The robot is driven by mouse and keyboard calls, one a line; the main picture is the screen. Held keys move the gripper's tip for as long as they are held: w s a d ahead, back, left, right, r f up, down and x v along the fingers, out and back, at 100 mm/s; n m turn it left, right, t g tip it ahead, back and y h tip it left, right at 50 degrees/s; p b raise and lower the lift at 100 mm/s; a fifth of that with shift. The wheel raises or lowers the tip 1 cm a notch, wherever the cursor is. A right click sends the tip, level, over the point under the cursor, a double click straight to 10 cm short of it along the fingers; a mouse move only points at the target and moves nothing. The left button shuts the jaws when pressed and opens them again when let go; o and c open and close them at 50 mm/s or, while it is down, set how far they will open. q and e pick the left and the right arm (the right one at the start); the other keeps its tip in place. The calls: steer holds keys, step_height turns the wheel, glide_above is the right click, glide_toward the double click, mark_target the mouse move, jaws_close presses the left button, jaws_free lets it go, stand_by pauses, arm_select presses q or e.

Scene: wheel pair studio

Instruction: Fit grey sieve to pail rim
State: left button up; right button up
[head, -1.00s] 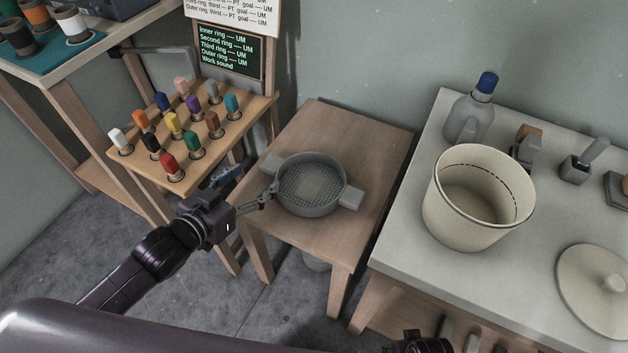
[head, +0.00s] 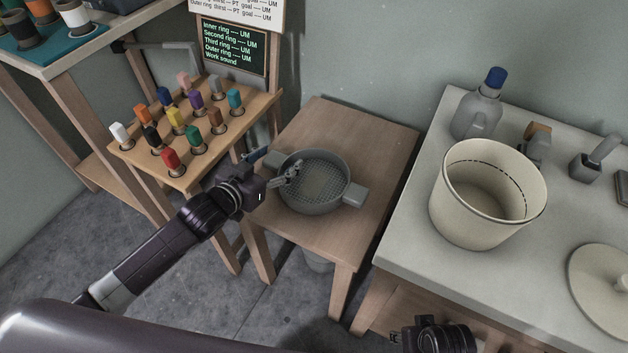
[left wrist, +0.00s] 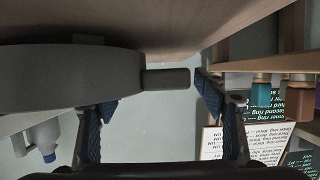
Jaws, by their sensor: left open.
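The grey sieve (head: 318,200), a round mesh pan with two block handles, lies on the small wooden table. Its right handle (head: 355,195) is clear; its left handle (head: 272,158) is partly behind my left gripper (head: 276,165). That gripper is open at the sieve's left side. In the left wrist view, a grey handle (left wrist: 165,78) shows across the gap between the fingers of my left gripper (left wrist: 152,100); contact cannot be told. The cream pail (head: 478,215) stands upright and open on the right-hand counter. A dark part of my right arm shows at the bottom; its fingers are unclear.
The pail's round lid (head: 600,300) lies on the counter's right side. A blue-capped bottle (head: 480,110) and small tools stand behind the pail. A rack of coloured pegs (head: 190,165) is close to the left arm. The small table's front (head: 325,240) is clear.

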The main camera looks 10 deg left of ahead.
arm_select(q)
steer(key=c, duration=1.6)
steer(key=shift+r, duration=0.15)
steer(key=shift+r, duration=0.45)
step_height(320, 180, up, 8)
steer(key=p, duration=0.2)
steer(key=shift+r+p, duration=0.15)
steer(key=shift+p, duration=0.25)
steer(key=shift+r, duration=0.35)
arm_select(e)
steer(key=s+f, duration=0.4)
steer(key=f, duration=0.5)
steer(key=shift+d+g, duration=0.2)
steer(key=shift+g, duration=0.1)
